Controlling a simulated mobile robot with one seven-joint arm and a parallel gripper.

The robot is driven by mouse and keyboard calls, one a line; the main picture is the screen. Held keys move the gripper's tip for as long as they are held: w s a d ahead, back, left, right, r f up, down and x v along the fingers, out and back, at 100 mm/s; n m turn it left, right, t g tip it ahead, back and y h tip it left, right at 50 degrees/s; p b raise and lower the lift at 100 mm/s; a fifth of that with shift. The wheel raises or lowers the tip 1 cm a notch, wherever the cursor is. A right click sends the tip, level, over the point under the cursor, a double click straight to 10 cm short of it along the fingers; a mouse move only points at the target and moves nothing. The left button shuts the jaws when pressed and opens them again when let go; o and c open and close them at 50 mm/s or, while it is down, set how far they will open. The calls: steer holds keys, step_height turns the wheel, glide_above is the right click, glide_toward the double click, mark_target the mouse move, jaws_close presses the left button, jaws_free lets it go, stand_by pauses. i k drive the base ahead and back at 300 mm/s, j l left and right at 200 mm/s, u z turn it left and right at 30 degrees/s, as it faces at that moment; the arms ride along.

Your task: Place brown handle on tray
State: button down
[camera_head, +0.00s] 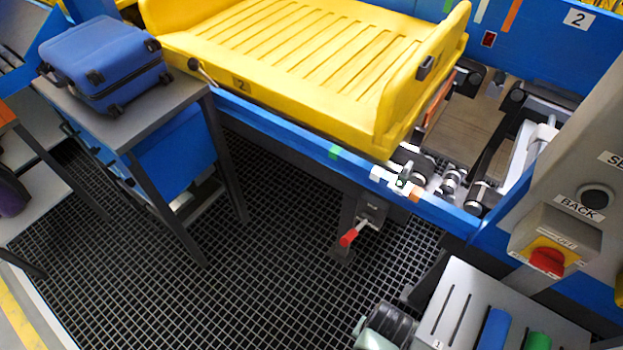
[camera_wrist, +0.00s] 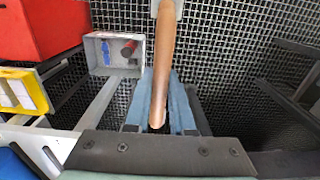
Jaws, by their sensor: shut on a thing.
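The brown handle (camera_wrist: 166,45) is a long, rounded wooden-looking bar in the wrist view. It lies between the blue fingers of my gripper (camera_wrist: 167,82), which is shut on it. Its near end is close to the palm, and its far end reaches the top edge by a pale grey piece. I cannot make out the brown handle or my gripper in the head view, and the tray is not clearly seen in the wrist view.
A blue suitcase (camera_head: 105,62) lies on a grey-topped stand (camera_head: 150,112) at left. A red-tipped lever (camera_head: 348,237) hangs below the conveyor rail. A control post with a red button (camera_head: 547,262) stands at right. The wrist view shows a red box (camera_wrist: 40,28) and a grey box (camera_wrist: 98,58).

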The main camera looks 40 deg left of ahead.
mark_target(341, 69)
steer(key=i+j, duration=0.1)
steer(key=j, duration=0.4)
steer(key=i+j, duration=0.1)
steer(key=j, duration=0.4)
steer(key=i+j, duration=0.15)
steer(key=j, duration=0.3)
steer(key=i+j, duration=0.1)
steer(key=j, duration=0.4)
